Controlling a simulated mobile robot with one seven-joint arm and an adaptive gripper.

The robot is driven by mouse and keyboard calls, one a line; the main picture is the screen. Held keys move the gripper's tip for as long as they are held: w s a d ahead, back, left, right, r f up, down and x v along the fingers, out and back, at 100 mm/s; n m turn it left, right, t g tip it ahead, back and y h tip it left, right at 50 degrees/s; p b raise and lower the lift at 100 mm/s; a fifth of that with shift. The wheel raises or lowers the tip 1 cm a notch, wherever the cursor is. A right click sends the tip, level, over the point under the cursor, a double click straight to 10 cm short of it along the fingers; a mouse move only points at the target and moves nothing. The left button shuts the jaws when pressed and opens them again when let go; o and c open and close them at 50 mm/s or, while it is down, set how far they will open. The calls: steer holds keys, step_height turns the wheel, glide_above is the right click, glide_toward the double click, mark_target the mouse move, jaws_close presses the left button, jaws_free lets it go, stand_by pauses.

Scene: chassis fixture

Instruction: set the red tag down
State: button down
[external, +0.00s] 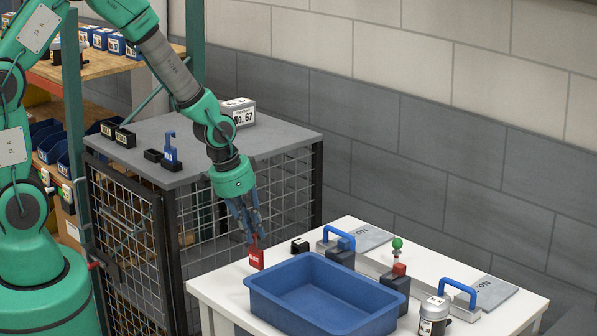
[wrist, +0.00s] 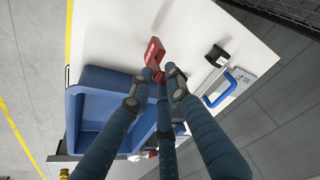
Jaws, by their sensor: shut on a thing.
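The red tag (external: 256,256) hangs below my gripper (external: 252,236), at the white table's far left part, just beyond the blue bin. My gripper is shut on its upper end. The tag's lower edge is at or just above the tabletop; I cannot tell if it touches. In the wrist view the red tag (wrist: 154,50) juts out past the fingertips of my gripper (wrist: 160,76), over bare white table. The fingers hide the end they hold.
The blue bin (external: 262,300) is empty and close beside the tag. A small black block (external: 299,246) stands to the right. Plates with blue handles (external: 458,286), a green-knobbed post (external: 397,243) and a canister (external: 433,316) fill the right side. Bare white tabletop (external: 215,284) lies left.

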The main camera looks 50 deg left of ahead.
steer(key=shift+w+d+f, duration=0.1)
steer(key=shift+w+d, duration=0.1)
steer(key=shift+w, duration=0.55)
steer(key=shift+w+d+f, duration=0.1)
steer(key=shift+w+d, duration=0.1)
steer(key=shift+w, duration=0.55)
steer(key=shift+b+x, duration=0.3)
steer(key=shift+x, duration=1.5)
steer(key=shift+s+a+f, duration=0.1)
steer(key=shift+f, duration=0.1)
steer(key=c, duration=1.6)
jaws_free()
steer(key=shift+c, duration=0.2)
steer(key=shift+r, duration=0.25)
